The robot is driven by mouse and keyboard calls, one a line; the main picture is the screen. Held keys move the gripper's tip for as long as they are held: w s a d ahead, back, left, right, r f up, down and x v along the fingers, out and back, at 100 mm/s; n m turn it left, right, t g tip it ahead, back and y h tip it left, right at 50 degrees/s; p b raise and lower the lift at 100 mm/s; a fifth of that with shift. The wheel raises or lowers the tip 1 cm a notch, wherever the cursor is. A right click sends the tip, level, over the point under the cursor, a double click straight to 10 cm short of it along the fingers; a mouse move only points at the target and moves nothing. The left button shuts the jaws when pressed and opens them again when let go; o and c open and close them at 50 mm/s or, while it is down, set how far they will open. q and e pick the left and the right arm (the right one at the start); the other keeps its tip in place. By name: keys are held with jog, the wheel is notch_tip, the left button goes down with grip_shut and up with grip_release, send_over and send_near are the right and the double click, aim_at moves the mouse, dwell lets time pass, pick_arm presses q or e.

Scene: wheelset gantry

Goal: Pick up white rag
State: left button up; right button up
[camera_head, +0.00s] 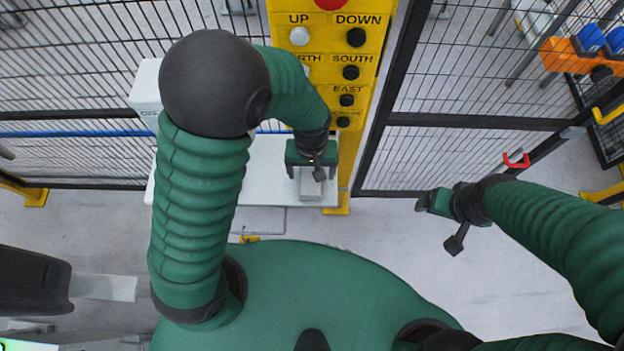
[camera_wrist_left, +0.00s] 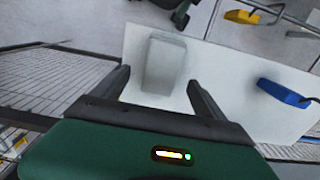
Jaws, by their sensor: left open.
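The white rag (camera_wrist_left: 165,62) looks like a pale grey-white folded block lying on a white shelf (camera_wrist_left: 225,65). In the head view the rag (camera_head: 311,188) shows partly below my left gripper (camera_head: 308,172), near the right end of the shelf (camera_head: 262,185). My left gripper points down over it and is open. In the left wrist view the two dark fingers of my left gripper (camera_wrist_left: 159,82) stand apart, one on each side of the rag's near end. I cannot tell whether they touch it.
A blue object (camera_wrist_left: 283,92) lies on the shelf to the right of the rag. A yellow button panel (camera_head: 330,65) on a post stands behind my left gripper. Black mesh fencing (camera_head: 465,85) runs along the back. A red handle (camera_head: 516,160) is at the right.

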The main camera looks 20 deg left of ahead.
aim_at(311, 179)
pick_arm(q)
jog(key=f, duration=0.4)
jog(key=shift+s+d, duration=0.1)
jog(key=shift+s, duration=0.25)
jog(key=shift+w+f, duration=0.1)
jog(key=shift+w, duration=0.05)
jog(key=c, duration=1.5)
jog(key=shift+r+p, duration=0.35)
jog(key=shift+r, duration=0.15)
notch_tip(311, 179, up, 3)
jog(key=p, duration=0.3)
jog(key=shift+s+d+r+p, duration=0.1)
jog(key=shift+s+r+p, duration=0.1)
jog(key=shift+s+p, duration=2.15)
jog(key=shift+s+d+r+p, duration=0.2)
jog(key=shift+s+p, duration=1.4)
jog(key=shift+s, duration=1.45)
jog(key=shift+s+d+r+p, duration=0.1)
jog(key=shift+s+r+p, duration=0.1)
jog(key=shift+s+p, duration=2.15)
